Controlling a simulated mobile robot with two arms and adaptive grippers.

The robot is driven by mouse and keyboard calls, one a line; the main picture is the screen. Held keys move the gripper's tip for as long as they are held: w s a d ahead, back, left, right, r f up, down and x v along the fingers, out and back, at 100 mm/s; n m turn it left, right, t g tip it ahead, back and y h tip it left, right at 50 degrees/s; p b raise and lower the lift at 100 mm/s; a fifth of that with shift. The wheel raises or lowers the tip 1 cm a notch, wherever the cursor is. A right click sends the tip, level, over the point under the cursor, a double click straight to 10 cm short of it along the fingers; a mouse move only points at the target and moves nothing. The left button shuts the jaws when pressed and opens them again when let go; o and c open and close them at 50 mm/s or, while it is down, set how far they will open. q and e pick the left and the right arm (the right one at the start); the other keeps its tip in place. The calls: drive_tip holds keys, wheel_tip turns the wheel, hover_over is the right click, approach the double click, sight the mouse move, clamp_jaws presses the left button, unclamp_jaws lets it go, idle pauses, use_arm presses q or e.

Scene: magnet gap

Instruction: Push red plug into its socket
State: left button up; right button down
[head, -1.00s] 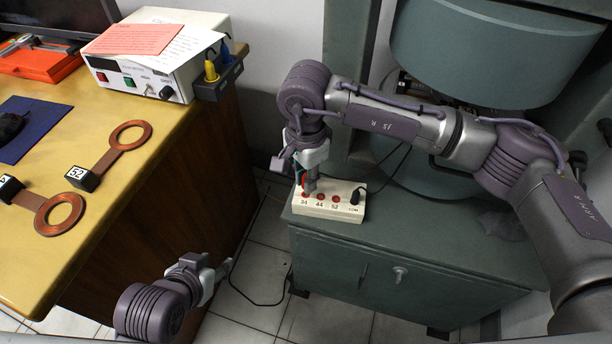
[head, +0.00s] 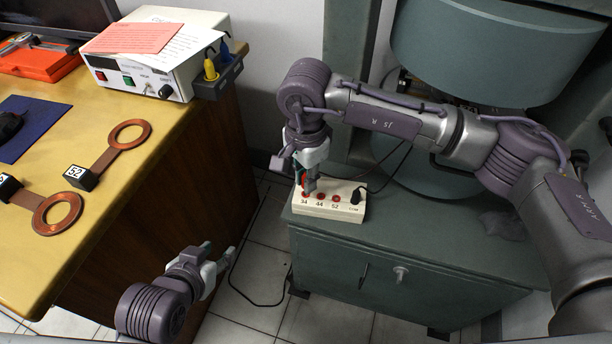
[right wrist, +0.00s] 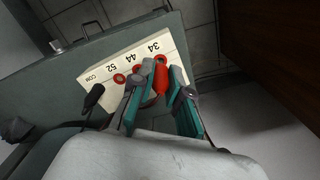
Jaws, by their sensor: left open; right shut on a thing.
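The red plug (right wrist: 162,80) is between the fingers of my right gripper (right wrist: 160,88), which is shut on it; a bit of red also shows in the head view (head: 304,181). The plug is at the 34 end of the cream socket box (head: 346,209). The box has red sockets marked 34, 44 and 52; the 44 (head: 320,197) and 52 (head: 336,198) sockets are uncovered. The fingers hide the plug's tip, so I cannot tell how deep it sits. My left gripper (head: 219,249) is open and empty, low beside the desk, away from the box.
A black plug (head: 356,195) stands at the COM end of the box, with a cable. The box sits on a green cabinet (head: 440,230) below a large round green housing (head: 480,50). The wooden desk (head: 150,215) at left carries copper rings and a power supply (head: 150,75).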

use_arm(q)
drive_tip(key=shift+w+d+r+t, duration=0.2)
drive_tip(key=shift+w+r+t, duration=0.1)
drive_tip(key=shift+w, duration=0.1)
idle(0.6)
drive_tip(key=shift+w+d+r+t, duration=0.25)
drive_tip(key=shift+w+r+t, duration=0.25)
drive_tip(key=shift+w+r, duration=0.15)
drive_tip(key=shift+f, duration=0.15)
drive_tip(key=shift+b, duration=0.35)
drive_tip(key=shift+w+d+r+t+h, duration=0.35)
drive_tip(key=shift+w+r+t, duration=0.25)
drive_tip(key=shift+r, duration=0.15)
idle(0.4)
drive_tip(key=shift+w+d+r+t+h+b, duration=0.2)
drive_tip(key=shift+w+r+t+b, duration=0.1)
drive_tip(key=shift+w+r+t, duration=0.3)
drive_tip(key=shift+w+d+r+t+h+b, duration=0.15)
drive_tip(key=shift+w+r+t+b, duration=0.2)
drive_tip(key=shift+r, duration=0.45)
use_arm(e)
drive_tip(key=shift+f, duration=0.45)
